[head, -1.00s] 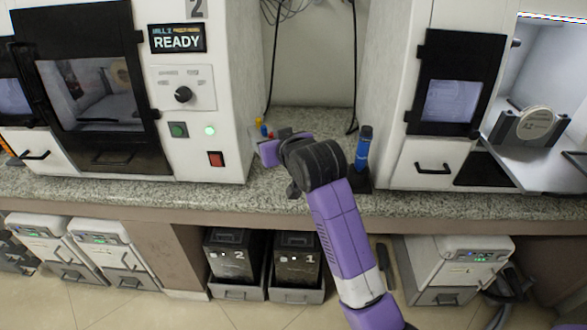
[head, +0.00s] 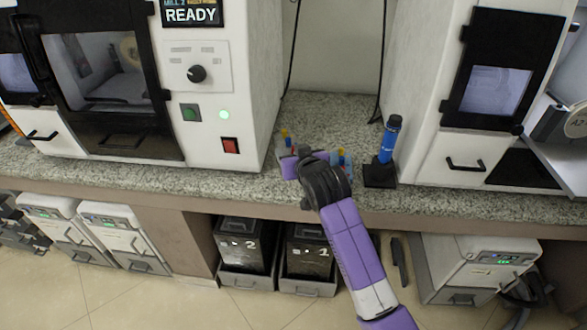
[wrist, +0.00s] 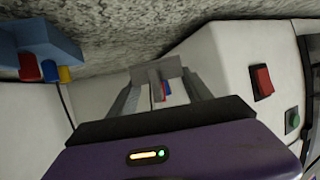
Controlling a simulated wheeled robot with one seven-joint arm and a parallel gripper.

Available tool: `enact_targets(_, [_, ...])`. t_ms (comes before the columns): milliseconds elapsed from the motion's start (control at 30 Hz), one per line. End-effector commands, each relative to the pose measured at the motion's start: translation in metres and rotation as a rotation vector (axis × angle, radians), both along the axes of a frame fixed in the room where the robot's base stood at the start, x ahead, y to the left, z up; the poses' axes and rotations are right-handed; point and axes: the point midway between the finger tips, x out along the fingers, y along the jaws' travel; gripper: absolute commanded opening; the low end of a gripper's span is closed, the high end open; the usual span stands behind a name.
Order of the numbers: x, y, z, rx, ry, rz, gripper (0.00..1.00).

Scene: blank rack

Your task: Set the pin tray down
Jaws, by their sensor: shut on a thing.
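My gripper (head: 297,163) reaches over the granite counter between the two white machines. In the wrist view my gripper (wrist: 160,90) is shut on a small pale thing with red and blue bits, which I take for the pin tray (wrist: 167,90); the fingers hide most of it. Coloured pins (head: 286,138) show just left of my gripper in the head view. A blue block with red, blue and yellow pins (wrist: 45,45) is apart from the fingers at the wrist view's upper left; it also shows right of my gripper (head: 342,160). I cannot tell whether the held tray touches the counter.
A blue bottle-like tool (head: 389,140) stands on a black base (head: 379,174) to the right. The machine reading READY (head: 191,14) stands close on the left, with a red switch (head: 230,146). Bare counter (head: 325,115) lies behind my gripper. Cables hang at the back.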

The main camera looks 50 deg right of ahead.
Motion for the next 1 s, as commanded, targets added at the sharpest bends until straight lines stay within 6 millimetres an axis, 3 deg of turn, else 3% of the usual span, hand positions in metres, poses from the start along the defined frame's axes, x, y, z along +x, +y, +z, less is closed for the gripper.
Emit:
enact_targets(500, [0.0, -0.001, -0.054, -0.002, -0.002, -0.001, 0.13])
enact_targets(900, [0.0, -0.001, -0.059, -0.001, -0.003, 0.0, 0.13])
enact_targets(933, [0.0, -0.001, -0.06, -0.001, -0.001, -0.001, 0.6])
enact_targets(1000, [0.0, -0.001, -0.059, -0.001, -0.001, -0.001, 0.74])
